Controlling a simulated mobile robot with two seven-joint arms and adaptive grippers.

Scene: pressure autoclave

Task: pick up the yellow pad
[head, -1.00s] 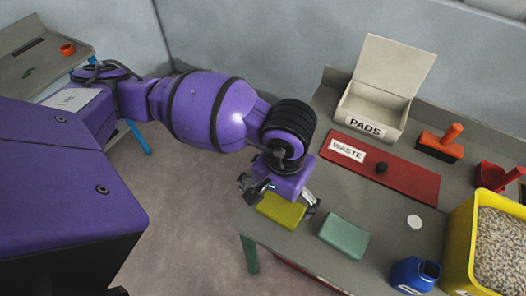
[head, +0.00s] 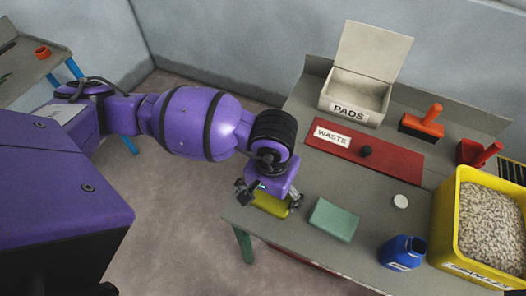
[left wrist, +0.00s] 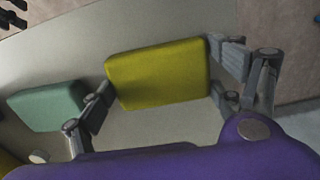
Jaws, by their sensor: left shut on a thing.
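The yellow pad (head: 272,205) is at the near left end of the grey bench, with my left gripper (head: 269,199) above and around it. In the left wrist view the yellow pad (left wrist: 158,76) lies between the fingers of my left gripper (left wrist: 162,83), which are shut on its two ends. The gripper hides part of its top in the head view. I cannot tell whether it still touches the bench. A green pad (head: 334,220) lies flat just to its right, apart from it; it also shows in the left wrist view (left wrist: 48,106). My right gripper is out of view.
Behind are an open box labelled PADS (head: 350,111) and a red WASTE panel (head: 390,166) with a black knob. A blue bottle (head: 402,254), white disc (head: 400,201), orange-handled tool (head: 424,122) and yellow granule bin (head: 448,222) stand right. The bench's left edge is close.

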